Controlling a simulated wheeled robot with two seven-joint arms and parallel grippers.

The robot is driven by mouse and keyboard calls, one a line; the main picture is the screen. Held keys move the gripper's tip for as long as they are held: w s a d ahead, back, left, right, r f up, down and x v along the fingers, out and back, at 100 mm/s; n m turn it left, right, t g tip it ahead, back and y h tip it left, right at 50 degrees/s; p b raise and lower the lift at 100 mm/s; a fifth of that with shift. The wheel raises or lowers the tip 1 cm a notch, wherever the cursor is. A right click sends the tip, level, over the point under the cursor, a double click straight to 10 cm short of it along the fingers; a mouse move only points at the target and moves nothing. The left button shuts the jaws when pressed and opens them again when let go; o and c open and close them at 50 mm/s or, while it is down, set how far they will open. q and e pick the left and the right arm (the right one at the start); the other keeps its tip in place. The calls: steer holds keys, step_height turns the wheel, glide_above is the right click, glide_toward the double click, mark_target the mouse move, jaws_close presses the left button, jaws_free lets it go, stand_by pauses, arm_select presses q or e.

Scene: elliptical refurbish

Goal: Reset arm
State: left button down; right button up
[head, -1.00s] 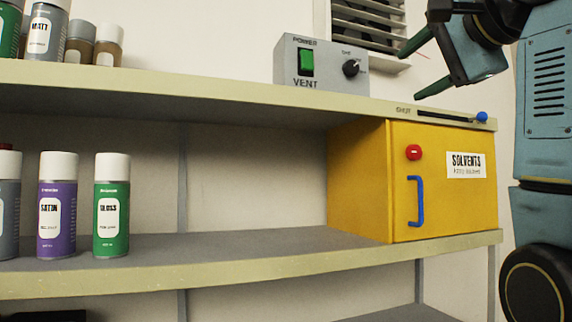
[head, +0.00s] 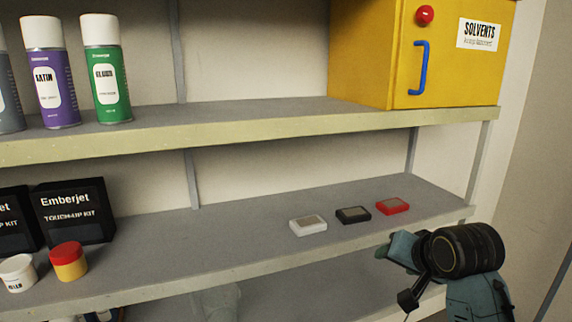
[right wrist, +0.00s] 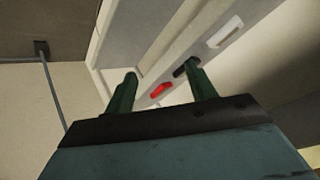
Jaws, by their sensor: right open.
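My right gripper (head: 384,249) is at the lower right of the head view, in front of the lower shelf's right end. Its arm reaches up from the bottom right corner. In the right wrist view the two green fingers (right wrist: 162,86) stand apart with nothing held between them. Past the fingers that view shows a red item (right wrist: 160,90), a dark item (right wrist: 186,66) and a white item (right wrist: 226,31) on a pale shelf. My left gripper is not in view.
The lower shelf (head: 240,222) holds a white (head: 308,225), a black (head: 352,214) and a red case (head: 392,205) near my right gripper. Above is a yellow solvents cabinet (head: 365,60), shut. Spray cans (head: 107,75), black kit boxes (head: 73,212) and small jars (head: 68,262) stand at left.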

steer(key=s+f+n+g, duration=0.3)
steer(key=s+f, duration=1.1)
steer(key=f, duration=0.1)
steer(key=s+f+n+g+h, duration=0.1)
steer(key=s+f+n, duration=0.15)
steer(key=s, duration=0.65)
steer(key=s+f+n+g, duration=0.15)
steer(key=s+f, duration=0.25)
steer(key=s, duration=0.5)
step_height(320, 180, down, 31)
steer(key=s+g+b, duration=0.2)
steer(key=b, duration=0.3)
arm_select(q)
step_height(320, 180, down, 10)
steer(key=b, duration=0.4)
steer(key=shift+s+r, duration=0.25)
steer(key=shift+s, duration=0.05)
arm_select(e)
steer(key=s+d+f, duration=0.2)
steer(key=s+f, duration=1.3)
steer(key=f, duration=0.3)
steer(key=shift+s+d+f+g, duration=0.25)
steer(key=shift+s+d+g, duration=0.1)
steer(key=shift+s, duration=0.05)
